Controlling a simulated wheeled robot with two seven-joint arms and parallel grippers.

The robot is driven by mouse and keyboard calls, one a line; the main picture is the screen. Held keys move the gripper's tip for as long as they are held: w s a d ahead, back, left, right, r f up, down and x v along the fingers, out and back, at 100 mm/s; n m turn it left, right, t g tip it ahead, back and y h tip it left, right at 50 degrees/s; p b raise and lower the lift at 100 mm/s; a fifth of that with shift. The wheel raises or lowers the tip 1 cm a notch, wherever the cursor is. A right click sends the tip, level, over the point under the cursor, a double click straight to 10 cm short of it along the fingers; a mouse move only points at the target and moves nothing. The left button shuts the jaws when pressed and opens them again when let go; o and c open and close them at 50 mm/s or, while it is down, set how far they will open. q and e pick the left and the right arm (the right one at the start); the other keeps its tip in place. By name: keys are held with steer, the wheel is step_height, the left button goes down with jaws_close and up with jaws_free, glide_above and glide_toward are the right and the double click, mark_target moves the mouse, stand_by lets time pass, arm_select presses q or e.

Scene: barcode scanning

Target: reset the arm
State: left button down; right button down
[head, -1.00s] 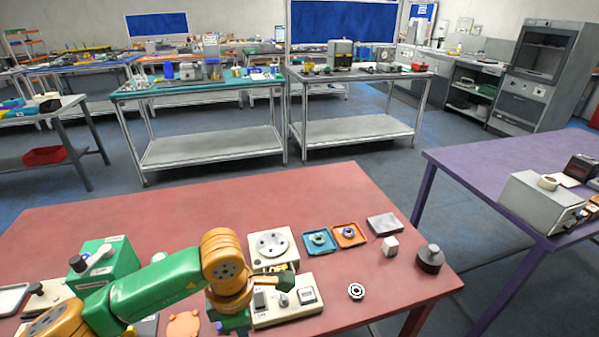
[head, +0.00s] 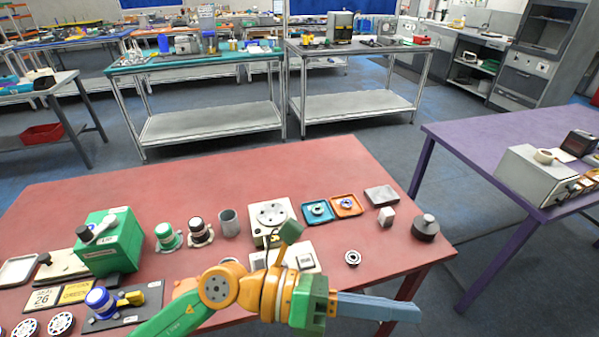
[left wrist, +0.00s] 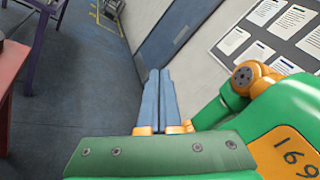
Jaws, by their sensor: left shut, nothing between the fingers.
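My left arm (head: 215,287) comes in from the lower left in the head view and stretches to the right over the front edge of the red table (head: 120,187). My left gripper (head: 412,312) points right, past the table's front edge, with its long grey-blue fingers together. In the left wrist view the left gripper (left wrist: 160,74) is shut and empty, with floor and a wall beyond it. It touches no object that I can see. My right gripper does not show.
The red table holds a green box (head: 112,240), a white device (head: 270,220), teal (head: 317,211) and orange (head: 346,205) trays, a dark weight (head: 425,228) and a bearing (head: 352,257). A purple table (head: 470,147) stands at right, with open floor between.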

arm_select(q)
steer(key=w+a+r+n+t+h, duration=0.1)
steer(key=w+a+r+n+t, duration=0.35)
steer(key=n+t, duration=0.5)
steer(key=w+a+r+n+t+h, duration=0.1)
steer(key=w+a+r+n+t, duration=0.4)
steer(key=n+t, duration=0.45)
steer(key=w+a+f+n+y, duration=0.3)
steer(key=a+f+n+y, duration=0.4)
steer(key=f+n+y, duration=0.3)
steer(key=w+a+f+n+y, duration=0.3)
steer(key=a+f+n+y, duration=0.55)
steer(key=n, duration=0.25)
steer(key=s+a+f+n+g+y, duration=0.1)
steer(key=s+a+f+n+g, duration=0.15)
steer(key=s+f+g, duration=0.55)
steer(key=s+a+f+n+g, duration=0.1)
steer(key=s+f+n+g, duration=0.3)
steer(key=s+f, duration=0.75)
steer(key=s+f+m+g, duration=0.2)
steer(key=s+f, duration=0.1)
steer(key=f, duration=1.4)
steer(key=s+a+f+g, duration=0.1)
steer(key=s+f, duration=0.7)
steer(key=s, duration=0.3)
steer(key=shift+a+f, duration=0.15)
steer(key=shift+a, duration=0.15)
steer(key=shift+s, duration=0.1)
